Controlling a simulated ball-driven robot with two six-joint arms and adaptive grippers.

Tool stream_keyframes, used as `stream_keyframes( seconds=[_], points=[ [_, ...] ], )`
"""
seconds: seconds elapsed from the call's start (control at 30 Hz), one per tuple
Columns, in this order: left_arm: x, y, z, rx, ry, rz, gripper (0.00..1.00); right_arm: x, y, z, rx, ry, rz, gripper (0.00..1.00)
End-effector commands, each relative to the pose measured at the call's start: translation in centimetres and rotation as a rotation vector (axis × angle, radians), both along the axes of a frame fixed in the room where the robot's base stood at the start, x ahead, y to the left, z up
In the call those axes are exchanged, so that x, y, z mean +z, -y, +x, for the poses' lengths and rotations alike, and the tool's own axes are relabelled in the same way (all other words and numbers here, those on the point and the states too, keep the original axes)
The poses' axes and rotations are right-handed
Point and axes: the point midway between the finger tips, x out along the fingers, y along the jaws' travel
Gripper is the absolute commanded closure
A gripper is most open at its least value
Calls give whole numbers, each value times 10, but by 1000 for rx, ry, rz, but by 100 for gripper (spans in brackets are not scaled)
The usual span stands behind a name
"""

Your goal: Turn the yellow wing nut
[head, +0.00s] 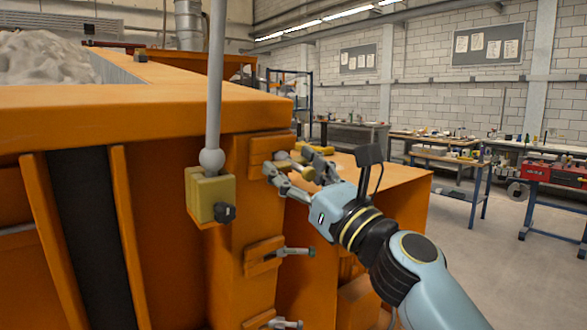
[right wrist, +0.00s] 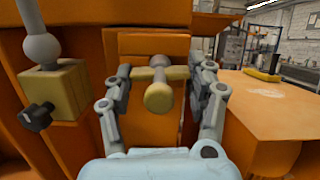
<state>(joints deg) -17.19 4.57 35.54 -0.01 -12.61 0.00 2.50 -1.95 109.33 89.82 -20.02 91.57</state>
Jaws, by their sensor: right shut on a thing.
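The yellow wing nut (right wrist: 158,95) shows in the right wrist view as a T-shaped piece with a rounded knob facing me and a wing out to each side. It sits against an orange block on the sandbed's side. My right gripper (right wrist: 160,80) has one finger at each end of the wings and is shut on it. In the head view the wing nut (head: 282,155) is partly hidden by my right gripper (head: 293,175). My left gripper is not in view.
A grey rod with a ball end stands in a yellow-green block (head: 209,196) with a black knob, left of my right gripper. Lower orange blocks carry grey bolts (head: 295,251). An orange ledge (right wrist: 265,105) lies to the right. Workbenches stand farther back.

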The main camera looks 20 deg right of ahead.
Motion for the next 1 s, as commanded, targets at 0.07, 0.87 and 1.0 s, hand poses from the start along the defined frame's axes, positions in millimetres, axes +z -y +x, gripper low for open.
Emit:
stream_keyframes(
  seconds=[0.07, 0.87, 1.0],
  points=[
    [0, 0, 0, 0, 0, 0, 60, -4, 0, 0, 1, -8, -2, 41],
    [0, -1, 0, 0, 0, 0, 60, -24, 19, -51, 1, -7, -4, 19],
    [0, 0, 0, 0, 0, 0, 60, -34, 29, -76, 1, -6, -3, 19]
  ],
)
